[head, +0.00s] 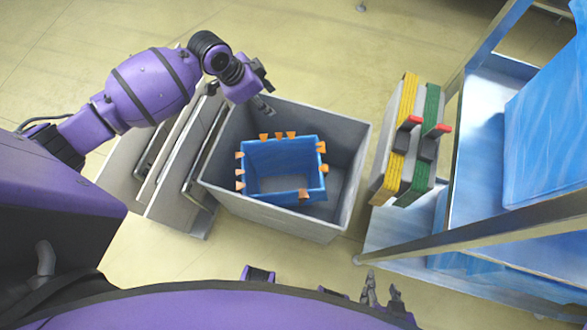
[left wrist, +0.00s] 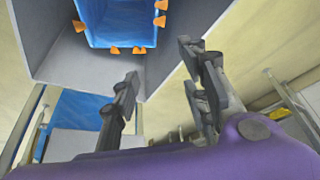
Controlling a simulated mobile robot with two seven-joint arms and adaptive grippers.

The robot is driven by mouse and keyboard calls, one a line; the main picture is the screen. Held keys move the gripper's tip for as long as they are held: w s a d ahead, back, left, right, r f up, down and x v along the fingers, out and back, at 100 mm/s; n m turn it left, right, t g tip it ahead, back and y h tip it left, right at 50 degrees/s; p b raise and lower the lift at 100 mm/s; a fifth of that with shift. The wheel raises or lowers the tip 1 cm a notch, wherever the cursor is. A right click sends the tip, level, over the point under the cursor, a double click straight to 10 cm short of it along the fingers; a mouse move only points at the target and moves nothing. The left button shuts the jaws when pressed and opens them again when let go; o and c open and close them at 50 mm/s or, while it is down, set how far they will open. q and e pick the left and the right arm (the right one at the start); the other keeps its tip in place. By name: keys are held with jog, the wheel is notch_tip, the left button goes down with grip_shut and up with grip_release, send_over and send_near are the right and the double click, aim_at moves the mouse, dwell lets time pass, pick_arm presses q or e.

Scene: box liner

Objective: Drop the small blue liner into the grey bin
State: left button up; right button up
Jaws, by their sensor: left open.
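The small blue liner (head: 283,155), an open box with orange clips along its rim, sits inside the grey bin (head: 350,133). It also shows in the left wrist view (left wrist: 122,22), within the bin's walls (left wrist: 45,45). Its underside is hidden, so I cannot tell whether it rests flat on the bin floor. My left gripper (head: 264,107) is over the bin's far left rim, apart from the liner. In the left wrist view its fingers (left wrist: 160,68) are spread with nothing between them. My right gripper (head: 383,290) is at the bottom edge, fingers apart and empty, away from the bin.
A grey frame with metal rails (head: 160,165) stands close left of the bin. Right of it is a grey unit with yellow and green strips and red handles (head: 408,140). Further right, a metal-framed rack (head: 470,105) holds a large blue box (head: 550,125). Floor beyond the bin is clear.

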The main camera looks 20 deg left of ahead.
pick_arm(q)
jog(key=v, duration=0.5)
dwell(0.4)
